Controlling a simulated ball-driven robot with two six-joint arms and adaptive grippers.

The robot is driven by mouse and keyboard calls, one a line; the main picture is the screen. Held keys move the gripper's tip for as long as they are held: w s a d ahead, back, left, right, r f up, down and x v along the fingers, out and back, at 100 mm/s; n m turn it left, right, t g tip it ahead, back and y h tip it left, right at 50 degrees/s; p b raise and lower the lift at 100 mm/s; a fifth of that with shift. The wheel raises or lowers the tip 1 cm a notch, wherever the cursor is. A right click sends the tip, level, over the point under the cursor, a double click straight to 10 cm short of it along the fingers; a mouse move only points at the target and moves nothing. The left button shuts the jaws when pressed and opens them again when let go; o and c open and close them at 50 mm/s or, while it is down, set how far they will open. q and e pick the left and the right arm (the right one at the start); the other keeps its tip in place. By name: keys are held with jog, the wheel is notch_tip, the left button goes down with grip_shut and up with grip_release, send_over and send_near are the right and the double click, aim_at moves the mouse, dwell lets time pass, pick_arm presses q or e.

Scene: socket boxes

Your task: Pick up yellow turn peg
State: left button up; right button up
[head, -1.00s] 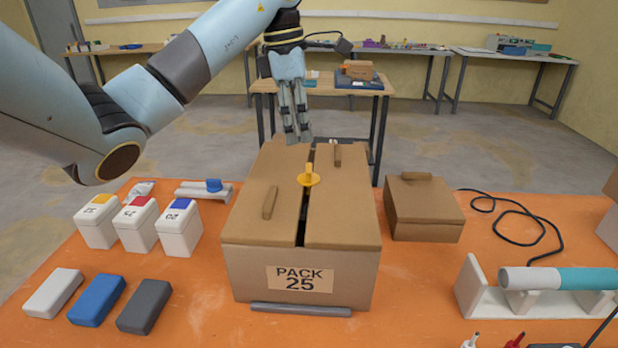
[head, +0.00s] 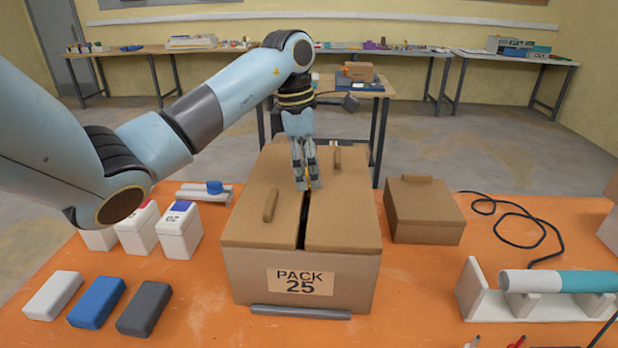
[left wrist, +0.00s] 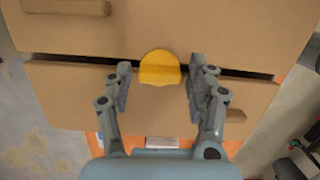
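The yellow turn peg (left wrist: 160,68) sits on the seam between the two lid flaps of the cardboard box marked PACK 25 (head: 305,284). In the head view it is almost wholly hidden behind my left gripper (head: 306,186). In the left wrist view my left gripper (left wrist: 159,82) is open, with one finger on each side of the peg and a gap to both. I cannot tell how far the fingertips are above the lid. My right gripper is not in view.
Each lid flap has a raised cardboard handle (head: 270,205). A smaller cardboard box (head: 425,222) stands to the right. White boxes with coloured tops (head: 179,230) and several flat blocks (head: 97,301) lie to the left. A rack with a cylinder (head: 560,280) is at the right.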

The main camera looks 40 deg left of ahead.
pick_arm(q)
jog(key=c, duration=0.7)
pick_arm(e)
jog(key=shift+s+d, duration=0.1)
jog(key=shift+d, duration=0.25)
pick_arm(q)
jog(key=shift+w+r, duration=0.1)
jog(key=shift+r, duration=0.35)
notch_tip(320, 180, up, 2)
jog(key=shift+r+b, duration=0.2)
jog(key=shift+b, duration=0.45)
jog(key=d+r, duration=0.1)
jog(key=d+r+p, duration=0.1)
jog(key=shift+w+d+r, duration=0.2)
jog(key=shift+d+r, duration=0.1)
jog(key=shift+d, duration=0.05)
jog(key=shift+w+d+r+p, duration=0.2)
jog(key=shift+d+r+p, duration=0.65)
jog(key=shift+d+p, duration=0.65)
jog(key=shift+w+d+r+p, duration=0.25)
jog(key=shift+d+r+p, duration=0.6)
jog(key=shift+d+p, duration=0.6)
jog(key=shift+w+d+r+p, duration=0.2)
jog(key=shift+d+r+p, duration=0.65)
jog(key=shift+d+p, duration=0.65)
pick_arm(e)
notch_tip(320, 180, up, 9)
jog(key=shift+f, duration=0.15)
